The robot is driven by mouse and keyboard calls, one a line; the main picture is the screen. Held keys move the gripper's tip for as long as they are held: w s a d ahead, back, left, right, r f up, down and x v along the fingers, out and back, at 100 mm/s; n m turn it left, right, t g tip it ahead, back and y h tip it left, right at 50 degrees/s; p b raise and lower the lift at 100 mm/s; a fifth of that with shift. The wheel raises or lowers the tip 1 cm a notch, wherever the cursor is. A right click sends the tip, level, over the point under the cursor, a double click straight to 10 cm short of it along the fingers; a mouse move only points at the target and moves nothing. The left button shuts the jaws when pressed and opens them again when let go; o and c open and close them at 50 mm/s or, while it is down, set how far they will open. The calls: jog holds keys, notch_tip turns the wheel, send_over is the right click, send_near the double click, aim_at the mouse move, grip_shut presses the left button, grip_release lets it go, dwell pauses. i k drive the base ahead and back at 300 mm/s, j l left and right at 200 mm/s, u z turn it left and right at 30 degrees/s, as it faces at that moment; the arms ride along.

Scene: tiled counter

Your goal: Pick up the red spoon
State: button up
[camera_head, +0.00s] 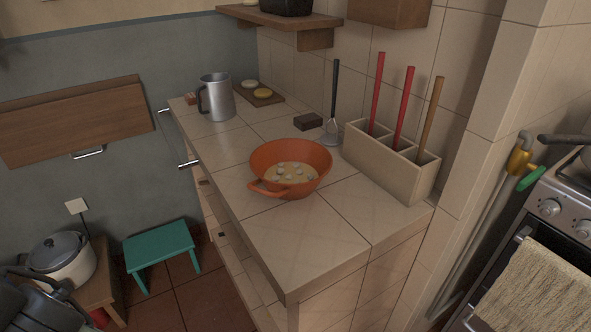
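Two red handles stand upright in a beige divided holder (384,171) on the counter, against the tiled wall. One red handle (377,92) is in the left compartment. The other red handle (404,106) is in the middle compartment. Their lower ends are hidden inside the holder, so I cannot tell which is the red spoon. A wooden handle (431,118) stands in the right compartment. Dark parts of my arm and gripper (62,298) show at the lower left corner, far from the holder. The fingers are not clear enough to tell open from shut.
An orange pan (262,160) with food sits left of the holder. A metal mug (217,98) stands farther back. The counter's front is clear. A stove (552,208) is at right.

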aim_at(408, 82)
jog(key=j+z, duration=0.4)
jog(key=k+j+z, duration=0.2)
jog(key=z, duration=0.2)
